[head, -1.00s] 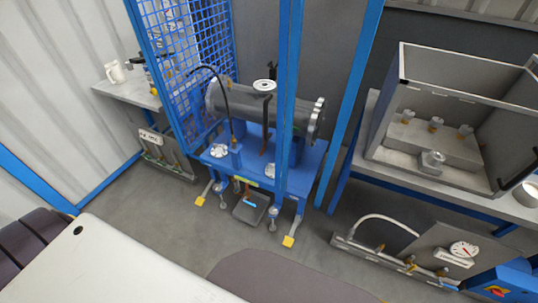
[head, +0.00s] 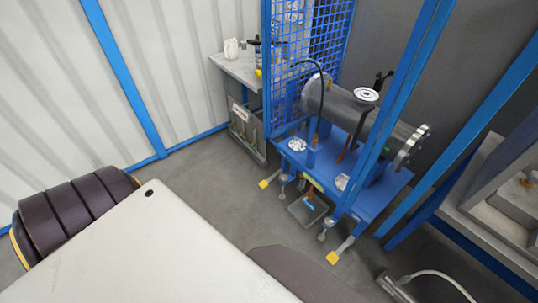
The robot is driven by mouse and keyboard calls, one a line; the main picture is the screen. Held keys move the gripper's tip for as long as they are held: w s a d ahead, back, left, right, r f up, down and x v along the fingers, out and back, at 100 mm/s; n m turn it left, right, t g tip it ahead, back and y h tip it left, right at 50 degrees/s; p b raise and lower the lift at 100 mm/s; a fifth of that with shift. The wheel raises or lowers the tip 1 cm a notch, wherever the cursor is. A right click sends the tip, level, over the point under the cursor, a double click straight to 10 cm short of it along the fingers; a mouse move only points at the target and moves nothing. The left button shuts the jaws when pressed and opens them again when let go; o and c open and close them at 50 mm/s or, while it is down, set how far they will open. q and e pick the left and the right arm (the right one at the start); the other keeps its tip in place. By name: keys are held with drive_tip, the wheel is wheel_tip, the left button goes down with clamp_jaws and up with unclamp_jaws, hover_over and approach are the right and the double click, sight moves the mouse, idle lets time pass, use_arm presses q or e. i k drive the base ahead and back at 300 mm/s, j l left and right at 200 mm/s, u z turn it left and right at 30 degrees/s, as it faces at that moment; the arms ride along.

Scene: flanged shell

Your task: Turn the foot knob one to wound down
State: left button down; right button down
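A grey flanged shell (head: 350,112) lies on a blue stand (head: 372,205) behind blue posts. Silver foot knobs show low at the stand's front: one at the left foot (head: 283,181) and one at the front foot (head: 325,228). I cannot tell which is knob one, nor how far either is wound. Yellow-tipped levers stick out near the floor, one at the left (head: 265,184) and one at the front (head: 332,258). A dark grey plate (head: 307,209) sits low between the feet. Neither of my grippers is in view.
Blue posts (head: 402,105) and a blue mesh panel (head: 296,62) stand around the shell. A side bench (head: 235,72) with a white mug (head: 231,48) is behind left. A grey table (head: 490,190) is at right. Grey floor (head: 215,190) is clear left of the stand.

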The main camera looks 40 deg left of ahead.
sight(284, 178)
drive_tip(key=u, duration=1.05)
